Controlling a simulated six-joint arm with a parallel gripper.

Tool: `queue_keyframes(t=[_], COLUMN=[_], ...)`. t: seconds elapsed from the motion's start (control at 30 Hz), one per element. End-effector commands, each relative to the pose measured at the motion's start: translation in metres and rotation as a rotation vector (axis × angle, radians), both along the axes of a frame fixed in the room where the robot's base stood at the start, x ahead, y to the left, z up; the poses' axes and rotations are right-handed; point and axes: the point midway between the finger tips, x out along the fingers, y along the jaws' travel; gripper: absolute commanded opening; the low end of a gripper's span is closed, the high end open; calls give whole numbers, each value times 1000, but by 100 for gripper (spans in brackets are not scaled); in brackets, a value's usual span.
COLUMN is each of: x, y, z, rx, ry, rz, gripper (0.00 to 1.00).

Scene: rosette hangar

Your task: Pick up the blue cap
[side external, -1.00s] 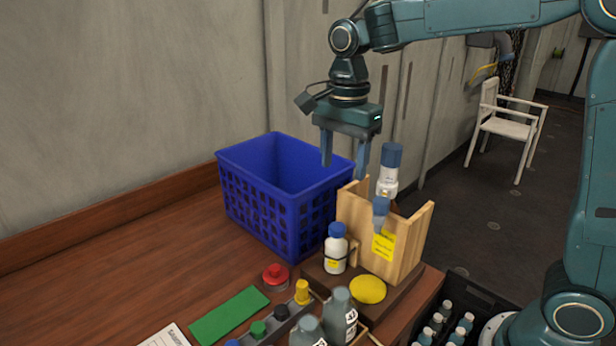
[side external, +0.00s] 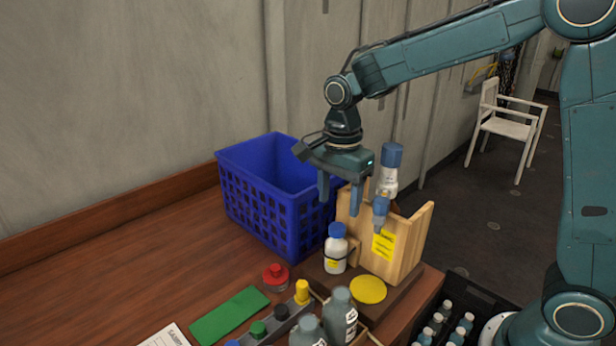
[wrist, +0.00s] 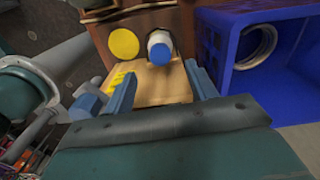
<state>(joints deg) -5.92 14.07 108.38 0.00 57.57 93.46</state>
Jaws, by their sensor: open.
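The blue cap (side external: 337,230) sits on top of an upright white bottle (side external: 335,257) that stands in front of a wooden holder (side external: 408,250). In the wrist view the blue cap (wrist: 160,53) shows beyond and between my fingertips. My gripper (side external: 338,203) is open and empty, its fingers pointing down, above the cap and apart from it. In the wrist view my gripper (wrist: 160,72) has one finger on either side of the cap in the picture.
A blue crate (side external: 262,215) stands close behind left. A blue-and-white tool (side external: 388,185) rises from the holder on the right. A yellow disc (side external: 368,289), red button (side external: 275,277), green mat (side external: 229,315) and grey bottles (side external: 341,315) lie nearer the front.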

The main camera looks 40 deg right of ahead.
Motion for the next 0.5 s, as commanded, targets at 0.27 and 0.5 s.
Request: queue_keyframes(t=[0.27, 0.5], x=[0, 0], y=[0, -1], z=[-8, -18], rx=[0, 0], ry=[0, 2], rz=[0, 0], gripper=[57, 57])
